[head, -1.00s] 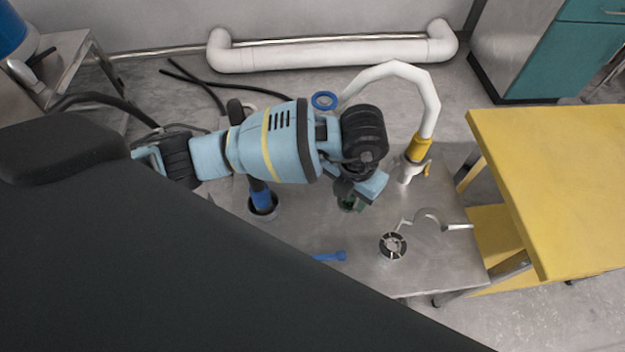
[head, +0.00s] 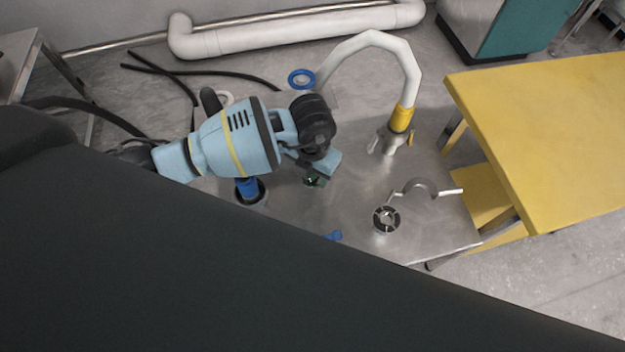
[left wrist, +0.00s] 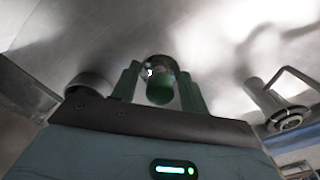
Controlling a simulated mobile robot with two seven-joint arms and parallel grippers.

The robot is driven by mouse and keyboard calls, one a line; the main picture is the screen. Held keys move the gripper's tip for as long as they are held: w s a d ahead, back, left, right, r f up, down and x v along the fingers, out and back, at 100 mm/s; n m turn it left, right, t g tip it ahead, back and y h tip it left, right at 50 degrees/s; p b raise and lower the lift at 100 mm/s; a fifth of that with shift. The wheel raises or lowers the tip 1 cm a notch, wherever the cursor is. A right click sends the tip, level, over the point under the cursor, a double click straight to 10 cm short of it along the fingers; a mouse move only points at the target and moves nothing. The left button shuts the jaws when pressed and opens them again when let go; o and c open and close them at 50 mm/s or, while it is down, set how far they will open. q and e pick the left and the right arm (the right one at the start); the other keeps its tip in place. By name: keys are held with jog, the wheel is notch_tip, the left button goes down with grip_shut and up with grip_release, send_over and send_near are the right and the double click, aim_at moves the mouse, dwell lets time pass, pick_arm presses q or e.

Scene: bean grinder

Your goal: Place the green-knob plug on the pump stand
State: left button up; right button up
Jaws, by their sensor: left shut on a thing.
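The green-knob plug (left wrist: 160,88) sits between the two green fingers of my left gripper (left wrist: 158,85) in the left wrist view. The gripper is shut on its green knob, with a shiny rounded part beyond it. In the head view my left gripper (head: 315,181) is over the middle of the steel table (head: 330,210), and the plug is mostly hidden there. I cannot tell which fixture is the pump stand. A round slotted metal fitting (head: 386,219) with a curved handle stands to the right of the gripper. My right gripper is not in view.
A white hose with a yellow collar (head: 401,120) rises at the table's back right. A blue ring (head: 301,79) lies at the back. A blue part (head: 247,187) stands in a round opening on the left. A yellow table (head: 540,140) is at the right.

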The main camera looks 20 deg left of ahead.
aim_at(313, 182)
pick_arm(q)
jog(key=shift+f, duration=2.15)
jog(key=shift+f+b, duration=0.1)
jog(key=shift+b, duration=0.2)
jog(key=o, duration=1.1)
jog(key=shift+c, duration=0.2)
notch_tip(313, 182, up, 12)
jog(key=shift+r+p, duration=0.15)
jog(key=shift+p, duration=0.65)
